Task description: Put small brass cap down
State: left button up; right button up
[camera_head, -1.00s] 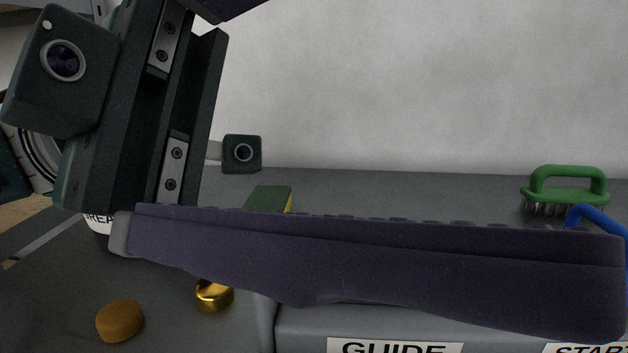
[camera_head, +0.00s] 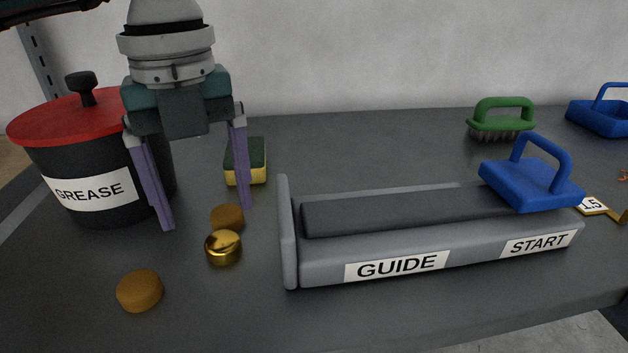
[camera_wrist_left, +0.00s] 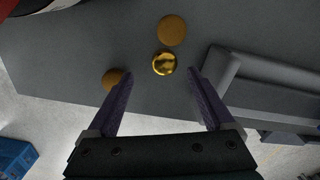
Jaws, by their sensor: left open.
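A small shiny brass cap (camera_head: 223,247) lies on the grey table, left of the guide block. It also shows in the left wrist view (camera_wrist_left: 164,63), beyond the fingertips and between them. A matte brown cap (camera_head: 227,217) lies just behind it, and another matte brown cap (camera_head: 140,290) lies at its front left. My left gripper (camera_head: 208,218) points down with its purple fingers spread, near the shiny cap and the back brown cap. It holds nothing. My right gripper does not show.
A black grease pot (camera_head: 150,180) with a red lid stands close left of the gripper. A sponge (camera_head: 246,162) lies behind it. The grey guide block (camera_head: 310,270) is at the right, bearing a blue-handled tool (camera_head: 530,180). A green brush (camera_head: 502,117) stands behind. The front table is clear.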

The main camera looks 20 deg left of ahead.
aim_at(221, 238)
pick_arm(q)
jog(key=f, duration=0.5)
jog(key=shift+w+d, duration=0.2)
jog(key=shift+d, duration=0.05)
grip_shut()
dwell(0.4)
jog(key=shift+r, duration=0.1)
